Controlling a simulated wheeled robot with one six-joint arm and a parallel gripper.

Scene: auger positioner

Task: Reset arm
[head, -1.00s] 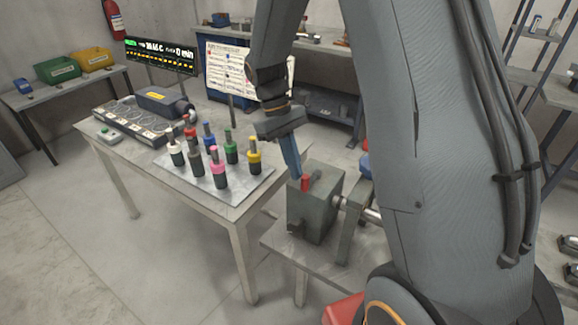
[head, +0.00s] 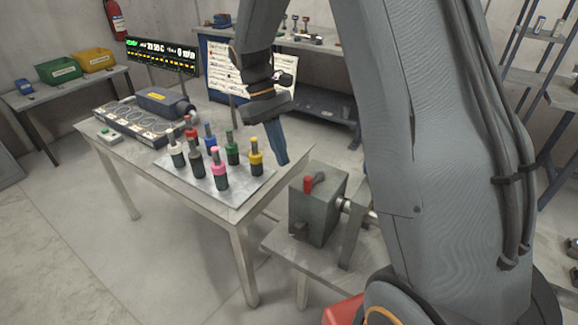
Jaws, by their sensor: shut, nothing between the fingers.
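My gripper (head: 280,160) hangs from my arm in the upper middle of the head view. Its blue fingers are shut with nothing between them. They point down beside the right edge of the work table, apart from the grey metal box (head: 313,212). The box sits on a low stand at the right, with a small red lever (head: 314,183) on its top. The lever leans to the right. My arm hides part of the area behind the box.
A table (head: 236,219) holds a metal plate (head: 238,190) with several colour-topped bits near my gripper. A lit display (head: 161,56) and a white chart board (head: 226,75) stand behind. Green (head: 58,70) and yellow (head: 94,60) bins sit at the far left. Floor at lower left is clear.

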